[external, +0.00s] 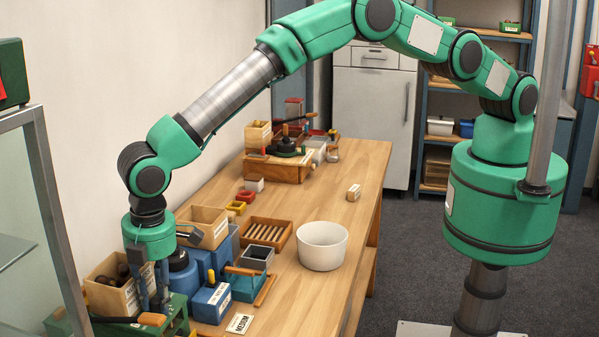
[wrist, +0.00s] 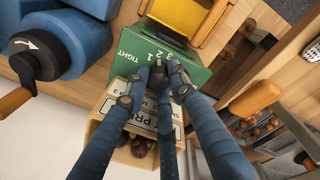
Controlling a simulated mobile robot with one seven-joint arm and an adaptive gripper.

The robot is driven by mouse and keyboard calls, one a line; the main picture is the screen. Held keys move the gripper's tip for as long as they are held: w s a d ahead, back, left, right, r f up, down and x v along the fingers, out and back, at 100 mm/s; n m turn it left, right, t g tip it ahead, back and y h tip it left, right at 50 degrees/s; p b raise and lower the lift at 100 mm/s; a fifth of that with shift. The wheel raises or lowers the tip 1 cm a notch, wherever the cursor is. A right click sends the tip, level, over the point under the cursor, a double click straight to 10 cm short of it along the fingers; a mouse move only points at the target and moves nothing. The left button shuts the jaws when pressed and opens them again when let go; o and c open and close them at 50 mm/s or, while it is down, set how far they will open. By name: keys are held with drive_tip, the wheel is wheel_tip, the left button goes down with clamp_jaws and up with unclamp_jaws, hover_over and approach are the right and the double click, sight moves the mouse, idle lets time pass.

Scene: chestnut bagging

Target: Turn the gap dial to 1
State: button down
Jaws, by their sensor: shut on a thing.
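The gap dial (wrist: 160,76) is a small dark knob on a green panel (wrist: 128,55) printed with TIGHT and the numbers 1, 2 and 3, upside down in the wrist view. My gripper (wrist: 158,82) is shut on the dial, its blue fingers around the knob. The fingers hide most of it, so I cannot tell which number it points to. In the external view my gripper (external: 152,303) reaches down to the green machine (external: 177,318) at the bench's near left end. The dial is hidden there.
A wooden box (external: 110,297) of dark chestnuts stands close beside my gripper. An orange crank handle (wrist: 256,97) sits just right of the dial in the wrist view. Blue machines (external: 212,302) crowd the right side. A white bowl (external: 322,259) stands farther along; the bench beyond has free room.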

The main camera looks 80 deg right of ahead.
drive_tip(key=shift+d+f, duration=0.1)
drive_tip(key=shift+f+n+b, duration=0.1)
drive_tip(key=shift+n+b, duration=0.65)
drive_tip(key=shift+n, duration=0.25)
drive_tip(key=shift+d+n+b, duration=0.1)
drive_tip(key=shift+n+b, duration=0.7)
drive_tip(key=shift+n, duration=1)
drive_tip(key=c, duration=1.7)
unclamp_jaws()
drive_tip(key=shift+c, duration=0.2)
drive_tip(key=shift+y, duration=0.3)
drive_tip(key=shift+r, duration=0.25)
